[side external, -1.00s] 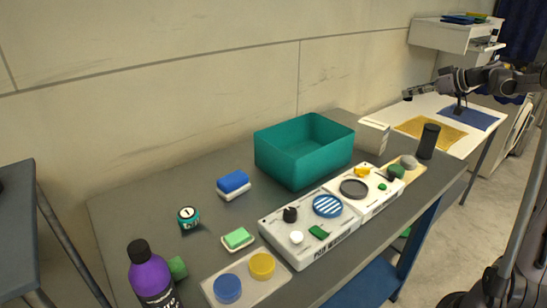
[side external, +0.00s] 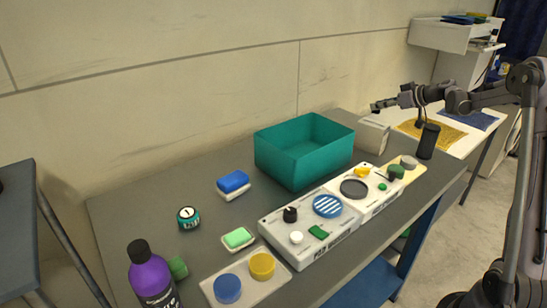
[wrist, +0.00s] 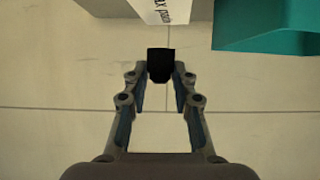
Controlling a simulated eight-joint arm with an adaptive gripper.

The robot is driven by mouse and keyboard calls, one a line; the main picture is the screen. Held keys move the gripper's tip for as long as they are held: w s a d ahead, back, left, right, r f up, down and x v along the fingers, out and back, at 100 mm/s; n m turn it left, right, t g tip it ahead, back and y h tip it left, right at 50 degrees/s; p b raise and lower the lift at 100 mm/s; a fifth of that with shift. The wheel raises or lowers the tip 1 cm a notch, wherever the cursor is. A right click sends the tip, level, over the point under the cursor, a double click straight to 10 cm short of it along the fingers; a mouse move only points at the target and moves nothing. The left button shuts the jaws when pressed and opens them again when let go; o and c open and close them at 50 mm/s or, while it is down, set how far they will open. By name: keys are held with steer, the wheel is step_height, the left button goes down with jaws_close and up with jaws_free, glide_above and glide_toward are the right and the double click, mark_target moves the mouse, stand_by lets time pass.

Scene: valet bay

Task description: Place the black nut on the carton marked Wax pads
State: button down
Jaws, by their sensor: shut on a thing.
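My gripper (wrist: 160,82) is shut on the black nut (wrist: 160,63), which shows as a dark block between the fingertips in the wrist view. In the side external view my gripper (side external: 384,105) is up in the air above the white carton (side external: 372,136), with a dark tip. The carton stands on the grey bench just right of the teal bin. In the wrist view the carton (wrist: 170,10) is at the top edge, partly cut off, with part of its "Wax pads" lettering showing. The nut is apart from the carton.
The open teal bin (side external: 290,160) stands left of the carton and also shows in the wrist view (wrist: 265,38). A black cylinder (side external: 428,141) stands to the right. White panels (side external: 345,222) with knobs and discs lie in front. The bench's left part has bare patches.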

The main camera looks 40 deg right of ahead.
steer(key=shift+f, duration=1.95)
steer(key=c, duration=1.1)
jaws_free()
steer(key=shift+f, duration=0.1)
